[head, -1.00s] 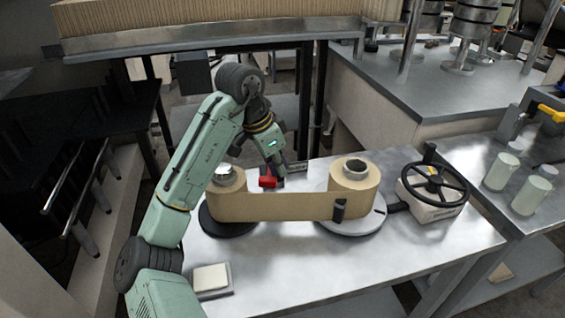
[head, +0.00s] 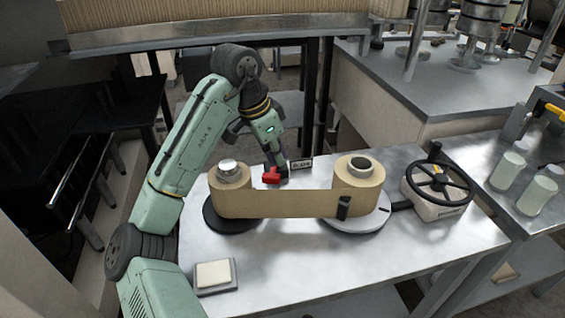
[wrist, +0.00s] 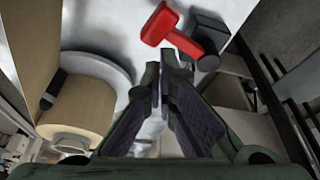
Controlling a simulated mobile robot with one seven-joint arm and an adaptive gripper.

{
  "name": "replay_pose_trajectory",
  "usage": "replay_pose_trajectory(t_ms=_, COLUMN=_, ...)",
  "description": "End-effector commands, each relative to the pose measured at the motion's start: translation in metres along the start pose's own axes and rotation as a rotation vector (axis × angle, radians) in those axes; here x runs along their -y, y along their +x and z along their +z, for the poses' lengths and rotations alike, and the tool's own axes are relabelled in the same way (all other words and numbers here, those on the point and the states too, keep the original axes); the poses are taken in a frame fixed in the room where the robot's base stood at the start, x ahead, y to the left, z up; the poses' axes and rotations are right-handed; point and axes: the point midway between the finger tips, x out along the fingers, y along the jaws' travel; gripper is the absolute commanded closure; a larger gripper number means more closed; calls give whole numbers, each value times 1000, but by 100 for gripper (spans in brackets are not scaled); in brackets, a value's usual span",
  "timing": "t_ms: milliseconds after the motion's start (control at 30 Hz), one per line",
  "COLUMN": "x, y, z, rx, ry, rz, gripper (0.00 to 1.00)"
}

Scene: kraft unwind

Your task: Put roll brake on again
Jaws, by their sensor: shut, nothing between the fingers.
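The red brake handle (head: 271,175) stands at the back of the steel bench, behind the kraft paper web (head: 275,203). In the wrist view the handle (wrist: 178,30) is a red T-shaped lever whose stem runs to a black block (wrist: 209,38). My gripper (head: 281,171) is low beside the handle. In the wrist view its fingertips (wrist: 172,62) are together and empty, just short of the red stem. I cannot tell whether they touch it.
A small sign (head: 301,163) is right of the handle. A black handwheel (head: 438,182) is farther right.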

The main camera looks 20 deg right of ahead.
Motion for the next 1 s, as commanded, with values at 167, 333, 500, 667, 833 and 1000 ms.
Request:
replay_pose_trajectory(t_ms=167, x=1, y=-42, z=-2, rx=-1, ry=1, rz=-6, gripper=100)
replay_pose_trajectory(t_ms=333, x=0, y=-71, z=-2, rx=-3, ry=2, rz=-4, gripper=100)
replay_pose_trajectory(t_ms=500, x=-1, y=-87, z=-3, rx=-5, ry=4, rz=-2, gripper=100)
replay_pose_trajectory(t_ms=667, x=-1, y=-90, z=-3, rx=-6, ry=4, rz=-1, gripper=100)
replay_pose_trajectory(t_ms=833, x=-1, y=-90, z=-3, rx=-6, ry=5, rz=-1, gripper=100)
replay_pose_trajectory(t_ms=1000, x=-1, y=-90, z=-3, rx=-6, ry=5, rz=-1, gripper=100)
